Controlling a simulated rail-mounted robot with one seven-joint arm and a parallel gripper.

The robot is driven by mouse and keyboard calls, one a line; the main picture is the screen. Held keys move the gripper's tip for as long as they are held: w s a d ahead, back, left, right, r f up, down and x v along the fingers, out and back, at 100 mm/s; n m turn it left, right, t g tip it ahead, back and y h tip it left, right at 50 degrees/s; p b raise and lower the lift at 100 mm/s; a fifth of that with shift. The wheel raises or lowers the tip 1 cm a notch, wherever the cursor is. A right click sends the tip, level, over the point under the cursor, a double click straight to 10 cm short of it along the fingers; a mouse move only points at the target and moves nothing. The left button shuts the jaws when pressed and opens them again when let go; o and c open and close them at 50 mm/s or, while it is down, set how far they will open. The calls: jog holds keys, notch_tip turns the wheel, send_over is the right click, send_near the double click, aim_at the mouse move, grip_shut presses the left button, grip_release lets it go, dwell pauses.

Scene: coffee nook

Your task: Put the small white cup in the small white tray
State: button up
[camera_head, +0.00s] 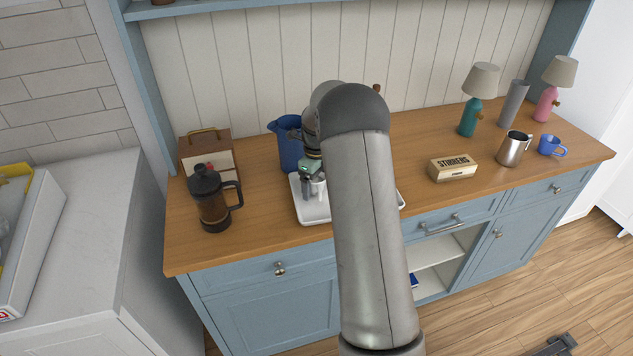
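The small white tray (316,214) lies on the wooden counter, with its middle and right part mostly hidden behind my arm. My gripper (313,186) points down over the tray's left part, partly covered by my arm. A small white shape, which looks like the small white cup (319,187), shows at the fingers above or in the tray. I cannot tell whether the fingers hold it or whether it touches the tray floor.
A dark French press (211,200) and a wooden box (207,150) stand left of the tray. A blue pitcher (289,145) stands close behind it. A stirrers box (452,168), steel jug (513,149) and blue mug (551,146) are to the right. The counter's front left is clear.

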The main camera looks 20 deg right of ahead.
jog(key=shift+r, duration=0.1)
notch_tip(320, 180, up, 12)
jog(key=b, duration=0.1)
jog(key=s+a+r+n, duration=0.3)
jog(key=s+a+n, duration=0.2)
jog(key=s+n, duration=0.1)
jog(key=s+a+f+n, duration=0.1)
jog(key=s+a+n, duration=0.3)
jog(key=s+n, duration=0.4)
jog(key=s+a+f+n, duration=0.2)
jog(key=s+a+n, duration=0.2)
jog(key=s+n, duration=0.4)
jog(key=s+a+f+n, duration=0.1)
jog(key=s+a+n, duration=0.3)
jog(key=s, duration=0.9)
jog(key=n, duration=0.3)
jog(key=shift+s+a+f+n+t, duration=0.15)
jog(key=shift+s+n+t, duration=0.15)
jog(key=shift+s+n, duration=0.1)
